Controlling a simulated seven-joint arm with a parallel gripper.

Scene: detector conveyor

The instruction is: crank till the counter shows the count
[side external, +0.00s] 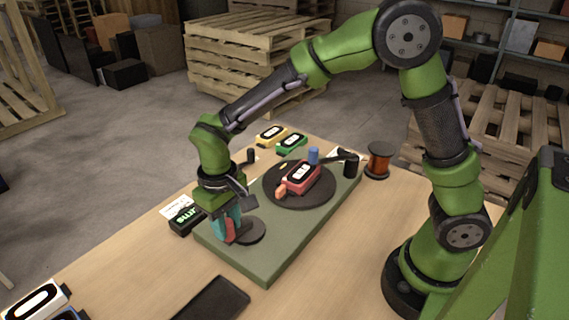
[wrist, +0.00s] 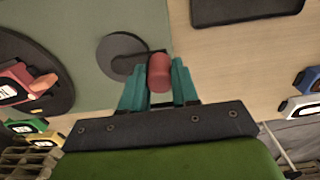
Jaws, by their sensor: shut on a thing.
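My gripper (side external: 228,222) is shut on the red crank handle (wrist: 158,72), with its teal fingers on either side of it. The handle stands at the rim of a dark round crank disc (side external: 252,233), on the near end of the green base (side external: 275,262). The disc also shows in the wrist view (wrist: 115,60). A black counter box (side external: 185,218) with lit green characters stands beside the base; I cannot read them surely. A dark turntable (side external: 320,197) on the base carries a red detector (side external: 302,178) with a white face.
A yellow detector (side external: 270,135) and a green detector (side external: 291,143) stand behind the base. A black post (side external: 351,166), a blue peg (side external: 313,155) and a copper spool (side external: 379,160) are at the far end. A black tray (side external: 213,299) lies in front. Bare table lies right of the base.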

